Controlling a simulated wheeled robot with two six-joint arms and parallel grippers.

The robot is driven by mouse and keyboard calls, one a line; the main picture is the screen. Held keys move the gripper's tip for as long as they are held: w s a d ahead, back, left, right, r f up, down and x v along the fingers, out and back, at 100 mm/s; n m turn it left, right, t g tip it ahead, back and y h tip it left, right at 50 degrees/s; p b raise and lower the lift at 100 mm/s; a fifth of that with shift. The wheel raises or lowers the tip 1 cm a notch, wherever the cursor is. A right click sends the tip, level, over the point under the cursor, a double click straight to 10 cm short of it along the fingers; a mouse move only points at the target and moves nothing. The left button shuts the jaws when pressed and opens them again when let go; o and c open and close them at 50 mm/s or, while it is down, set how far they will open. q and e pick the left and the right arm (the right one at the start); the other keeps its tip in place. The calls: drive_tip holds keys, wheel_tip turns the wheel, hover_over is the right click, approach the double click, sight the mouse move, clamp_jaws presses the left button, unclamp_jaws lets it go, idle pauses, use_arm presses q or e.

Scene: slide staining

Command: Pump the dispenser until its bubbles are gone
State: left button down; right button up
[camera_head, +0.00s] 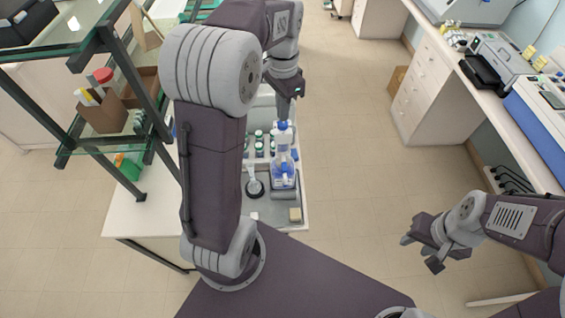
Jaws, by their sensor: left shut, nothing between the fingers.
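The dispenser (283,179) is a clear bottle with a blue and white pump top. It stands upright on a grey tray on the bench, near the middle of the view. My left gripper (287,112) is shut, with nothing in it. It points down just above the pump top; I cannot tell whether it touches it. Bubbles inside the dispenser are too small to make out. My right gripper (421,253) is open and empty, over the floor at the right, far from the dispenser.
Several small dark-capped bottles (259,143) and a glass flask with a dark base (255,187) stand left of the dispenser. A glass-shelved rack (140,90) rises at left. Open floor (350,190) lies to the right.

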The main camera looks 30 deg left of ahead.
sight(282, 125)
use_arm(q)
drive_tip(key=shift+f, duration=0.1)
drive_tip(key=shift+s+f+b, duration=0.1)
drive_tip(key=shift+f+b, duration=1.65)
drive_tip(key=shift+f, duration=0.8)
wheel_tip(282, 125, up, 2)
drive_tip(key=p, duration=0.2)
drive_tip(key=shift+r+p, duration=0.25)
drive_tip(key=shift+p, duration=0.15)
wheel_tip(282, 125, up, 3)
drive_tip(key=p, duration=0.2)
drive_tip(key=shift+p, duration=0.3)
drive_tip(key=shift+f, duration=0.15)
drive_tip(key=shift+f, duration=0.15)
